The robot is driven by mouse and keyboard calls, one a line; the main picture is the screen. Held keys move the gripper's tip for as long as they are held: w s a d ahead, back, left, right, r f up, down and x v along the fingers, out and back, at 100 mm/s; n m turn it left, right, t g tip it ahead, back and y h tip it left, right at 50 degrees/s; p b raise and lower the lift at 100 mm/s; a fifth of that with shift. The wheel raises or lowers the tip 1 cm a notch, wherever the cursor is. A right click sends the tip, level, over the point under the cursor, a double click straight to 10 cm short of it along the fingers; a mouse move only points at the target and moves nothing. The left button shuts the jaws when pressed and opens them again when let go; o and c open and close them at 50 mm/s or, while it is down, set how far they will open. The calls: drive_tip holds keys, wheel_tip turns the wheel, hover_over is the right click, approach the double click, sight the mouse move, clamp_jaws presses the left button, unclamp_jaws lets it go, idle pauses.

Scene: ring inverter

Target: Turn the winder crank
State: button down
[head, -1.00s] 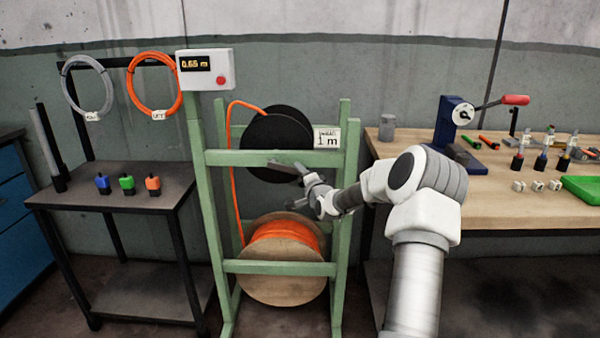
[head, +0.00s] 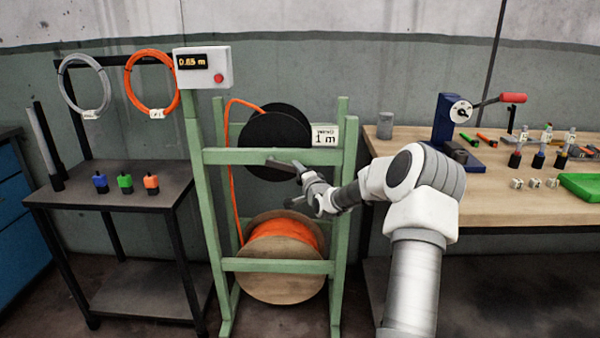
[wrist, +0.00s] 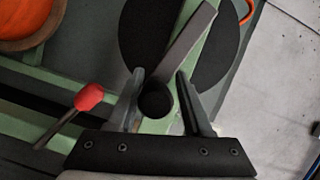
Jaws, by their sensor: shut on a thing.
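The winder crank is a flat grey bar (wrist: 188,48) with a round black handle (wrist: 155,99), seen end-on in the wrist view. In the head view the crank bar (head: 281,165) lies nearly level in front of the black take-up reel (head: 272,146). My gripper (head: 300,187) is in front of the green winder frame (head: 333,210), at the bar's right end. In the wrist view my gripper (wrist: 160,78) has one finger on each side of the handle and is shut on it. In the head view my gripper hides the handle.
An orange cable (head: 233,170) runs beside the frame between the reel and a wooden spool (head: 282,286). The meter display (head: 193,61) reads about 0.65 m. A red-knobbed lever (wrist: 89,97) is left of my fingers in the wrist view. A workbench (head: 450,208) stands at right.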

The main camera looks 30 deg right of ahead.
drive_tip(key=shift+w+a+f+y, duration=0.15)
drive_tip(key=shift+a+f+y, duration=0.15)
drive_tip(key=shift+a+f, duration=0.6)
drive_tip(key=c, duration=0.6)
unclamp_jaws()
drive_tip(key=shift+w+f+n+g, duration=0.15)
drive_tip(key=shift+w+n+g, duration=0.05)
drive_tip(key=shift+n+g, duration=0.1)
drive_tip(key=shift+s+f, duration=0.1)
drive_tip(key=shift+s, duration=1.65)
drive_tip(key=shift+d+f+v, duration=0.25)
drive_tip(key=shift+d+v, duration=0.1)
drive_tip(key=shift+v, duration=1.55)
approach(299, 184)
drive_tip(key=s+f, duration=0.4)
drive_tip(key=f, duration=0.1)
drive_tip(key=shift+p, duration=0.35)
drive_tip(key=shift+a, duration=0.1)
